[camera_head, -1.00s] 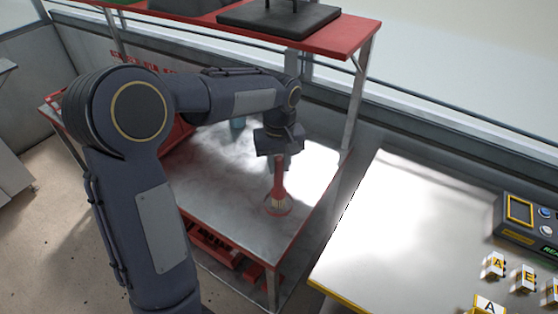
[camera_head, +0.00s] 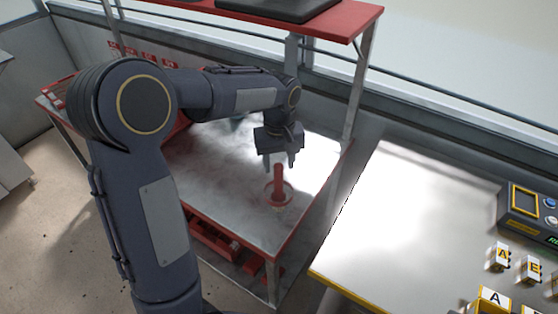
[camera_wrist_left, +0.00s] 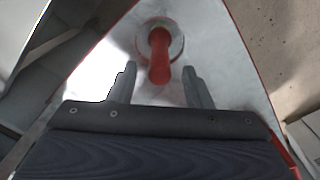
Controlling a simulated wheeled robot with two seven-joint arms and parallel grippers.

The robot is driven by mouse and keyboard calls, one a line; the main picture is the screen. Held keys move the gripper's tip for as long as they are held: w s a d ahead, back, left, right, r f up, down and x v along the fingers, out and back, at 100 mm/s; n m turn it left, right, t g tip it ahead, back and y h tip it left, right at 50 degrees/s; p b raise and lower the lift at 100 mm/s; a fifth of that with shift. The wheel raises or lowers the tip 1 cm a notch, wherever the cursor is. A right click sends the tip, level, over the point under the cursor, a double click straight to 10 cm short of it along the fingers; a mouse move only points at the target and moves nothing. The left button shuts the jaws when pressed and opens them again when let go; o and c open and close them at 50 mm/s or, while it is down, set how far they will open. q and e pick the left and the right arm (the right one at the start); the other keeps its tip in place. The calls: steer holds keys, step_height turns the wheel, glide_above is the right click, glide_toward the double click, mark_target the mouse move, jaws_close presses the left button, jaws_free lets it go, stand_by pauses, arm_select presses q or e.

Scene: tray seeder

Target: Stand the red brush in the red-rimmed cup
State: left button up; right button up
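The red brush (camera_head: 279,175) stands roughly upright with its handle up in the red-rimmed cup (camera_head: 288,198) on the metal table. Its lower end is hidden inside the cup. In the left wrist view the red handle (camera_wrist_left: 160,62) points toward the camera, and the round cup rim (camera_wrist_left: 178,46) encircles its base. My left gripper (camera_head: 281,164) is just above and behind the handle in the head view. Its two fingers are spread and empty, and the wrist view shows the handle beyond the open fingertips (camera_wrist_left: 160,72). My right gripper is not in view.
The red-edged metal table (camera_head: 225,195) has bare surface around the cup. A red shelf (camera_head: 340,22) with a dark flat object stands above it at the back. A pale worktable (camera_head: 400,220) with lettered blocks (camera_head: 500,256) and a control box (camera_head: 525,205) is at the right.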

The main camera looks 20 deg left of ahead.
arm_select(q)
step_height(320, 180, up, 8)
steer(key=shift+f, duration=0.1)
stand_by(0.6)
steer(key=shift+s, duration=0.15)
stand_by(0.6)
steer(key=s+m+t+h, duration=0.1)
steer(key=s, duration=0.3)
steer(key=s+m+t+h, duration=0.1)
steer(key=s, duration=0.4)
steer(key=s+a+r+m, duration=0.1)
steer(key=s, duration=0.4)
steer(key=shift+s+a+r+t+h, duration=0.1)
steer(key=shift+s+t+h, duration=0.05)
steer(key=shift+t+h, duration=0.25)
steer(key=s+d+f+m+t, duration=0.1)
steer(key=s, duration=0.2)
steer(key=s+d+f+m+t, duration=0.1)
steer(key=s+f, duration=0.1)
steer(key=s, duration=0.1)
steer(key=s+d+f+h, duration=0.1)
steer(key=s, duration=0.2)
steer(key=shift+s+d+f+m+t, duration=0.15)
steer(key=shift+f+m+t, duration=0.15)
steer(key=shift+m+t, duration=0.1)
